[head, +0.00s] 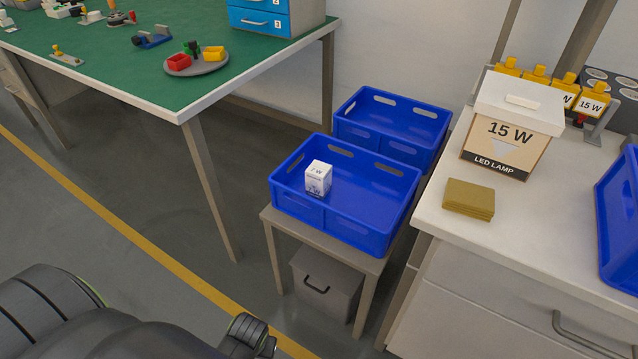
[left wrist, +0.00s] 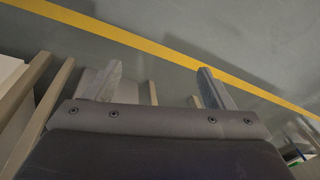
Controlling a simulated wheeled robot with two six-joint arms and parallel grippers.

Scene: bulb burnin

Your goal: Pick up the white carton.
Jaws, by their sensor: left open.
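The small white carton (head: 318,179) with dark print stands upright in the front blue crate (head: 349,228), near its left wall. The crate rests on a low grey-brown stand (head: 365,262). In the left wrist view my left gripper (left wrist: 158,85) is open and empty, its two fingers wide apart over the grey floor. The carton does not show in that view. Part of my arm shows at the bottom left of the head view, well apart from the crate. My right gripper is not in view.
A second blue crate (head: 392,128) stands behind the first. A white bench (head: 520,235) on the right holds a 15 W lamp box (head: 507,150) and a mustard-coloured stack (head: 469,198). A green-topped table (head: 110,60) is at the left. Floor between is open.

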